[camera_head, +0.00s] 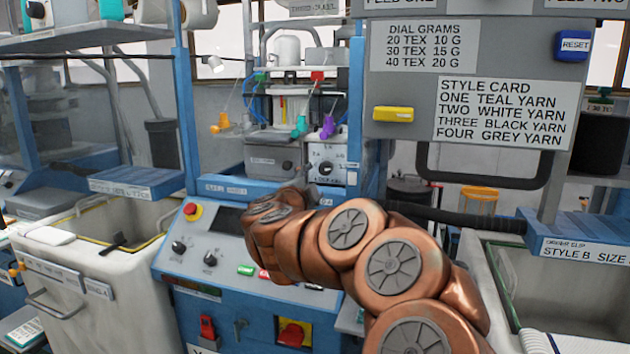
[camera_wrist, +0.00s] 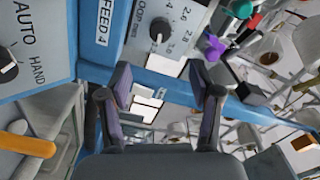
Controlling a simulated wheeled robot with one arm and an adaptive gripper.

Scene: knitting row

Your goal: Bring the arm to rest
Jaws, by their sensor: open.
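My copper arm (camera_head: 390,260) reaches from the lower right across the front of the blue knitting machine (camera_head: 225,280). Its wrist end is bent in front of the control panel, and my gripper is mostly hidden behind it in the head view. In the wrist view my gripper (camera_wrist: 162,88) is open, with two dark fingers spread apart and nothing between them. Beyond the fingers are a blue rail and a grey dial plate (camera_wrist: 165,25) with a black knob. A "FEED 4" label (camera_wrist: 104,22) is left of the dial plate.
An AUTO/HAND switch (camera_wrist: 8,65) and an orange-yellow handle (camera_wrist: 27,144) are at the left of the wrist view. In the head view, orange (camera_head: 221,123), teal (camera_head: 299,127) and purple (camera_head: 328,127) pieces hang above the machine. A grey sign panel (camera_head: 470,95) stands right, pale bins at both sides.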

